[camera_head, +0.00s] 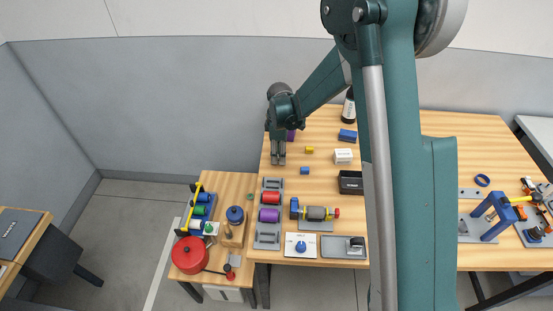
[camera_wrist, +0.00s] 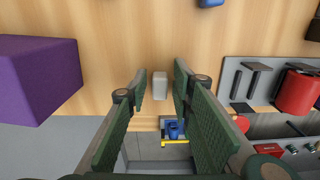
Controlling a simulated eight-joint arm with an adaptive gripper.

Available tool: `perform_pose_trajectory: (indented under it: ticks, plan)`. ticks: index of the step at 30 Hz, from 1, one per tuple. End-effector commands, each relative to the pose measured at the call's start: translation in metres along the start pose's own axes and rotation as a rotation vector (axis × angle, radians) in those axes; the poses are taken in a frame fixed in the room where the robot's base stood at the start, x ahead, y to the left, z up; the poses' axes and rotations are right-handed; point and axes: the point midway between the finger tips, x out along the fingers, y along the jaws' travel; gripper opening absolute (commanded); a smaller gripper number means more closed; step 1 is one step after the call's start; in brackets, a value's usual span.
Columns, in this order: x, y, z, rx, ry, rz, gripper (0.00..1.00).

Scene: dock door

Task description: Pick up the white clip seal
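A small whitish block, which looks like the white clip seal (camera_wrist: 160,86), is on the wooden table in the wrist view. It appears between the two fingers of my gripper (camera_wrist: 159,79), with a gap on each side. The fingers are open and hold nothing. In the head view, my gripper (camera_head: 278,161) points down over the left side of the larger table. I cannot make out the seal there; the gripper seems to hide it. How high the fingertips are above it is hard to tell.
A purple block (camera_wrist: 36,78) stands left of the fingers in the wrist view. A grey rack (camera_wrist: 239,75) with a red roll (camera_wrist: 297,93) is at the right. In the head view, a white box (camera_head: 343,156) and a small blue block (camera_head: 304,171) lie right of my gripper.

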Motion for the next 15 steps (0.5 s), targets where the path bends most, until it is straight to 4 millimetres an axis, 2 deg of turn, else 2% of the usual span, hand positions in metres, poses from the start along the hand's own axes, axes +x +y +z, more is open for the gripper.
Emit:
perform_pose_trajectory:
  ticks: [1, 3, 15]
  plan:
    - [0.0, 0.0, 0.0, 0.0, 0.0, 0.0, 0.16]
    - [-0.0001, 0.0, 0.0, 0.0, 0.0, 0.0, 0.08]
    - [-0.0013, 0.0, 0.0, 0.0, 0.0, 0.0, 0.08]
